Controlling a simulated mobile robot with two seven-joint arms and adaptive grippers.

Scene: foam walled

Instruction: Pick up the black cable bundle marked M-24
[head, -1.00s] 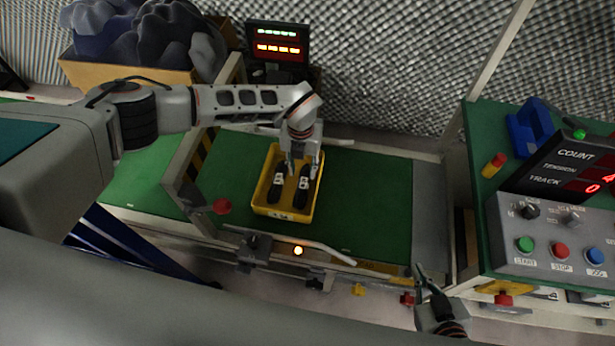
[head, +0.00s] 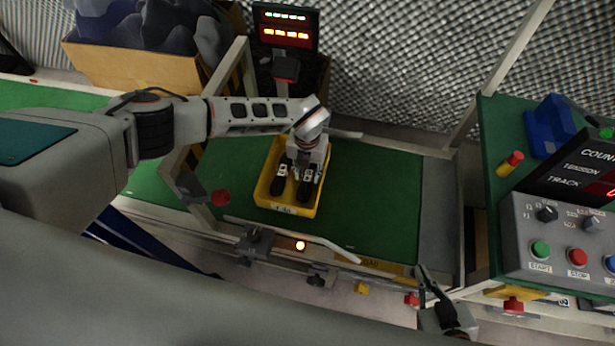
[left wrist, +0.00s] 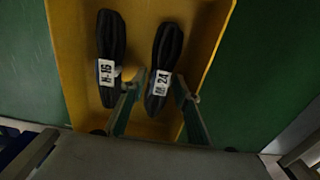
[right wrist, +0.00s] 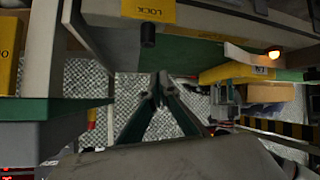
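The black cable bundle marked M-24 (left wrist: 168,50) lies in a yellow tray (left wrist: 205,30), its white label readable in the left wrist view. A second black bundle marked N-16 (left wrist: 111,35) lies beside it, to its left there. In the head view the tray (head: 298,208) sits on a green belt, and the labels are too small to read. My left gripper (head: 297,170) is over the tray, and in the left wrist view (left wrist: 160,85) its open fingers stand either side of M-24 near its label. My right gripper (right wrist: 160,82) is shut and empty, away from the tray.
The green belt (head: 375,200) is clear right of the tray. A metal rail (head: 290,236) runs along its near edge. A post (head: 235,80) and a display (head: 285,28) stand behind. A control panel (head: 560,235) and blue object (head: 549,125) are at the right.

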